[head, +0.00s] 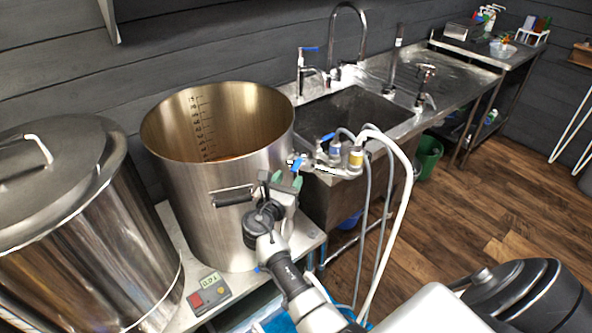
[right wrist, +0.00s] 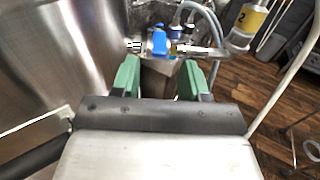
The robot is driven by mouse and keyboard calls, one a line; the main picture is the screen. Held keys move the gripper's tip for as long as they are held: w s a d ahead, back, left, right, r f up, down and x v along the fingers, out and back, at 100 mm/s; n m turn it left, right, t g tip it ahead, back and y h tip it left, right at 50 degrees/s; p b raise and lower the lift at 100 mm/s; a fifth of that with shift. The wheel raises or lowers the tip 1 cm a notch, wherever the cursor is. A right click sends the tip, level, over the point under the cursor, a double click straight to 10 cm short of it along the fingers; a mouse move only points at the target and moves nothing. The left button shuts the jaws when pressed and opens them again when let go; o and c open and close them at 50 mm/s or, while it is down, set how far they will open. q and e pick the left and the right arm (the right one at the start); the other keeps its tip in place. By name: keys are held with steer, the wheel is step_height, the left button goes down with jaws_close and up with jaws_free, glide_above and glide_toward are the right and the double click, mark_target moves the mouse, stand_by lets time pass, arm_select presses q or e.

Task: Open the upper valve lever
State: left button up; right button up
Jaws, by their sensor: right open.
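A steel kettle (head: 220,178) with an open top stands in the middle of the head view. A valve with a blue lever (head: 297,162) sits at its upper right side. In the right wrist view the blue lever (right wrist: 159,43) is straight ahead, just beyond and between the green fingertips. My right gripper (head: 284,180) is open and empty, close in front of the valve; its spread fingers also show in the right wrist view (right wrist: 158,78). I cannot tell whether it touches the lever. My left gripper is not in view.
A pump or fitting cluster with a yellow-banded part (head: 355,158) and hoses (head: 398,190) is right of the valve. The kettle's side handle (head: 233,196) is left of my gripper. A sink (head: 345,115) stands behind. A lidded steel pot (head: 75,220) is at left. Wooden floor is clear at right.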

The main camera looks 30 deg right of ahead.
mark_target(296, 165)
steer(key=b+x, duration=0.1)
steer(key=x, duration=0.3)
steer(key=shift+w+d+f, duration=0.15)
steer(key=shift+w+d, duration=0.05)
steer(key=shift+w, duration=0.05)
steer(key=shift+w+d+b, duration=0.4)
steer(key=shift+d, duration=0.15)
steer(key=shift+c, duration=0.4)
jaws_close()
